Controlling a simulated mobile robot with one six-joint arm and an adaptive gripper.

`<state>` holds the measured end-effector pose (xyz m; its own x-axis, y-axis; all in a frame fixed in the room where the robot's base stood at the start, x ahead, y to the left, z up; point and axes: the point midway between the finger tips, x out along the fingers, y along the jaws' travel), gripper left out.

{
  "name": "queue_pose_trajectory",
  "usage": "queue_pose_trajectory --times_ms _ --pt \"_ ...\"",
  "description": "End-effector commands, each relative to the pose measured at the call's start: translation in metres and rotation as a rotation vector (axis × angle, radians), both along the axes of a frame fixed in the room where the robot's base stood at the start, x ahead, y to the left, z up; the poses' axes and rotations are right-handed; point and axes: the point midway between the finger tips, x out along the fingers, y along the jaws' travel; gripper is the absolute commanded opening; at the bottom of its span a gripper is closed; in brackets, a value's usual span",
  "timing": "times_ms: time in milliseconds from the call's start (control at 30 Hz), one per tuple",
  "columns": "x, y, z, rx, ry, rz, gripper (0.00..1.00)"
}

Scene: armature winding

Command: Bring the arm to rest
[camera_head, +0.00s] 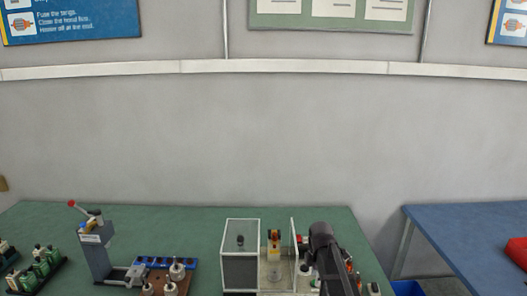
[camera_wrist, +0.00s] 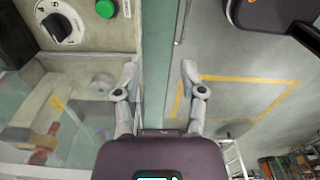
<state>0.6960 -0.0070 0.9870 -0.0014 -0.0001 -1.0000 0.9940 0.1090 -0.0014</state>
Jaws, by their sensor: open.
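My gripper (camera_wrist: 159,75) shows in the wrist view with its two grey fingers apart and nothing between them. It is above the edge of the green bench (camera_wrist: 154,70), with the floor on the right. My dark arm (camera_head: 329,257) shows in the head view at the right part of the bench, in front of a machine with a clear-walled enclosure (camera_head: 240,272). My fingertips cannot be made out in the head view.
In the wrist view, a panel with a green button (camera_wrist: 106,8) and a dial (camera_wrist: 60,25) is close on the left. The head view shows a press-like fixture (camera_head: 95,250) and a brown tray (camera_head: 160,277) on the left, and a blue table (camera_head: 460,235) on the right.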

Motion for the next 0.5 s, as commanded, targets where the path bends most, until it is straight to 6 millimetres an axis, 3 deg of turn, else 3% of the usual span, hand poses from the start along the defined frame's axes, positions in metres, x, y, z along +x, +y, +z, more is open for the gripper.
queue_pose_trajectory --times_ms 500 --pt "-0.037 0.002 -0.019 0.000 0.000 -0.352 0.53"
